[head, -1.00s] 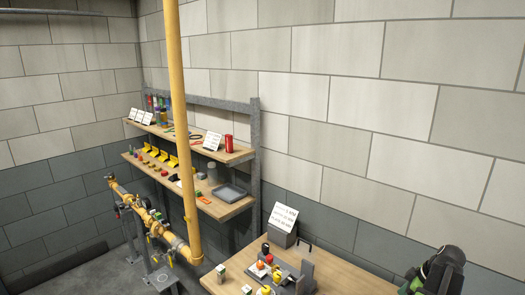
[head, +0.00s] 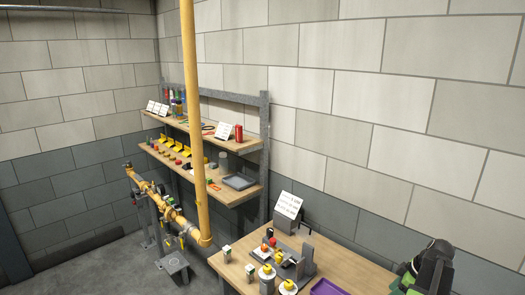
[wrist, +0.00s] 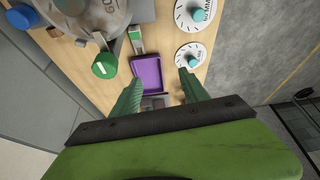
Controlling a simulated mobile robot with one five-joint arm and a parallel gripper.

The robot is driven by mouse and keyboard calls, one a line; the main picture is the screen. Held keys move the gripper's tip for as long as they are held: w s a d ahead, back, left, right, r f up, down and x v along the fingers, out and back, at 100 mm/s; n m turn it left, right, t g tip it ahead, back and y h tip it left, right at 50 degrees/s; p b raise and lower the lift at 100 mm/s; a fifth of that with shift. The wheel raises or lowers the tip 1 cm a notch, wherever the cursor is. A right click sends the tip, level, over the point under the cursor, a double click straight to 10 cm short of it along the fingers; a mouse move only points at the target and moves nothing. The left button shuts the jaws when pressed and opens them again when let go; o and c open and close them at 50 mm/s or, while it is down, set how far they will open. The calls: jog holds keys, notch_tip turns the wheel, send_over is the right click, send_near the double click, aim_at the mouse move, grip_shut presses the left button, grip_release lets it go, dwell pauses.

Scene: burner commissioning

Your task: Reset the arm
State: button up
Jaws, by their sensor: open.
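My gripper (wrist: 160,78) shows in the wrist view with its two green fingers spread apart and nothing between them. Past the fingertips is a purple tray (wrist: 147,74) on the wooden bench; I cannot tell the height of the fingers over it. The tray also shows at the bottom of the head view (head: 326,287), partly cut off. My black and green arm (head: 432,268) is at the lower right of the head view, where the fingers cannot be made out.
The bench (head: 237,272) carries a grey fixture, yellow-topped parts and a sign (head: 290,205). Two dials, a green knob (wrist: 104,66) and a large grey round body lie around the tray. A yellow vertical pipe (head: 194,120) stands before the loaded shelves (head: 245,192). Floor shows at lower left.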

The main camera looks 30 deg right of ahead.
jog(key=w+a+f+n+g+b, duration=0.1)
jog(key=w+a+f+n+b, duration=0.15)
jog(key=w+a, duration=0.65)
jog(key=w+a+f+n+g+y+b, duration=0.15)
jog(key=w+a+f+b, duration=0.35)
jog(key=a, duration=0.7)
jog(key=w+a+f+n+b, duration=0.1)
jog(key=w+a+f+n, duration=0.1)
jog(key=w+a, duration=0.75)
jog(key=s+a+f+m+h+b, duration=0.1)
jog(key=a+m, duration=0.4)
jog(key=a, duration=0.6)
jog(key=s+a+f+m+g+h+b, duration=0.1)
jog(key=s+a+f+m+h+b, duration=0.1)
jog(key=a, duration=1)
jog(key=shift+s+a+f+m+b, duration=0.15)
jog(key=shift+s+f+m+b, duration=0.45)
jog(key=shift+f+m, duration=1)
jog(key=shift+w+r+m+g, duration=0.2)
jog(key=shift+r+m+g, duration=0.05)
jog(key=shift+r+m, duration=0.1)
